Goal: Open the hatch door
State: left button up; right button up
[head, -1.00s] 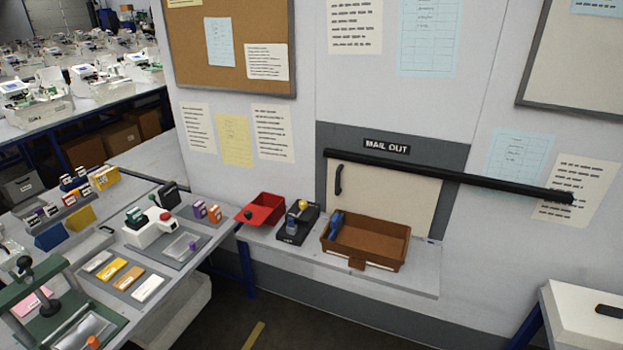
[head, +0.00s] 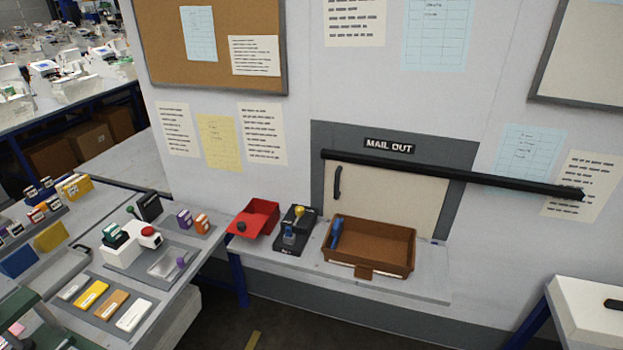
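The hatch door (head: 392,202) is a cream panel in a grey frame (head: 455,222) under the "MAIL OUT" sign (head: 389,146). It looks closed. A dark vertical handle (head: 338,184) is on its left side. A long black rail (head: 450,174) runs across the top of the door and on to the right along the wall. A brown tray (head: 370,267) on the shelf hides the door's lower part. Neither of my grippers shows in the head view.
The shelf (head: 430,287) below the hatch also holds a red bin (head: 253,219) and a black stand (head: 291,237) with a yellow knob. A cluttered workbench (head: 200,262) stands at left. A white-topped table (head: 590,325) is at lower right. Dark floor lies between them.

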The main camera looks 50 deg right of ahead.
aim_at(415, 201)
jog(key=z, duration=0.25)
jog(key=i, duration=0.5)
jog(key=z, duration=0.5)
